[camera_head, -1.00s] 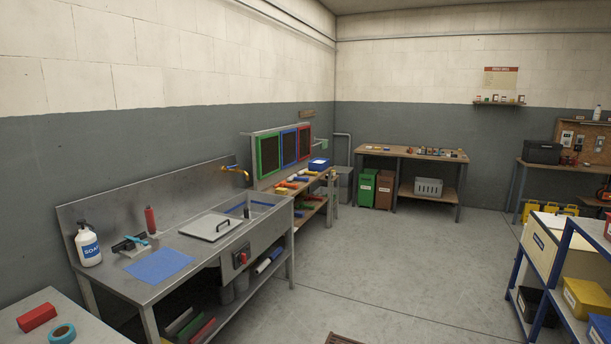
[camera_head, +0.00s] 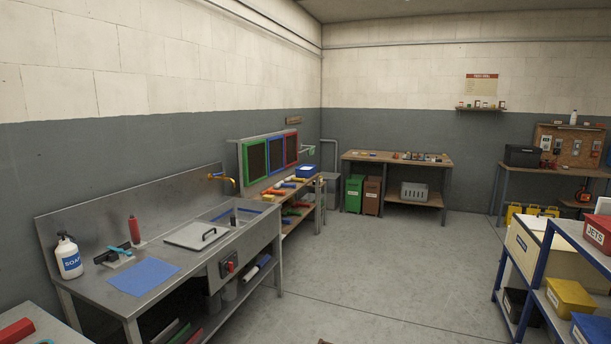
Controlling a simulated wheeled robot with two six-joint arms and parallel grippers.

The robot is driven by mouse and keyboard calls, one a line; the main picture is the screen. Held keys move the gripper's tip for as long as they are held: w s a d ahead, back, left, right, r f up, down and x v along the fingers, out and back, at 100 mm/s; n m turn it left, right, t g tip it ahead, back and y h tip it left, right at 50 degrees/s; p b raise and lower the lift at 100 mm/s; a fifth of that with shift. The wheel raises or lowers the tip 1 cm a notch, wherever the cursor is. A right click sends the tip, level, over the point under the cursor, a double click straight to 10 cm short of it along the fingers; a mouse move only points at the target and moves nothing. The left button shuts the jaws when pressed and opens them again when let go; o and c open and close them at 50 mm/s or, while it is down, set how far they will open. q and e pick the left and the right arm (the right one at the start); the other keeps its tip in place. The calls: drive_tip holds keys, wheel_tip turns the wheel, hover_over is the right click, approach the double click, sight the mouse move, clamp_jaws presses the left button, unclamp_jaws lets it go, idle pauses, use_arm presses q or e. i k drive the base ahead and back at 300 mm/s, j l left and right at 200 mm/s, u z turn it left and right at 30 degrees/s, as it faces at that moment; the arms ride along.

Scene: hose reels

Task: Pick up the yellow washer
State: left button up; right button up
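I cannot make out a yellow washer in this view. Small items lie on the wooden workbench (camera_head: 396,157) at the back, but they are too small to tell apart. Several coloured pieces, some yellow or orange, lie on the bench beside the sink, under the red, blue and green framed panels (camera_head: 275,151); none can be told to be a washer. Neither of my grippers is in view.
A steel sink bench (camera_head: 205,264) with a soap bottle (camera_head: 68,257) and blue cloth (camera_head: 143,276) runs along the left wall. A blue-framed shelf with a yellow bin (camera_head: 570,297) and red JETS box (camera_head: 598,232) stands at right. The floor (camera_head: 400,265) between is clear.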

sight(291, 178)
drive_tip(key=i, duration=5.95)
drive_tip(key=i+u, duration=0.15)
drive_tip(key=i, duration=0.3)
drive_tip(key=i+l+u, duration=0.2)
drive_tip(key=i, duration=0.25)
drive_tip(key=i+u, duration=0.15)
drive_tip(key=i, duration=0.3)
drive_tip(key=i+l+u, duration=0.15)
drive_tip(key=i, duration=0.3)
drive_tip(key=i+l+u, duration=0.65)
drive_tip(key=i+l, duration=0.05)
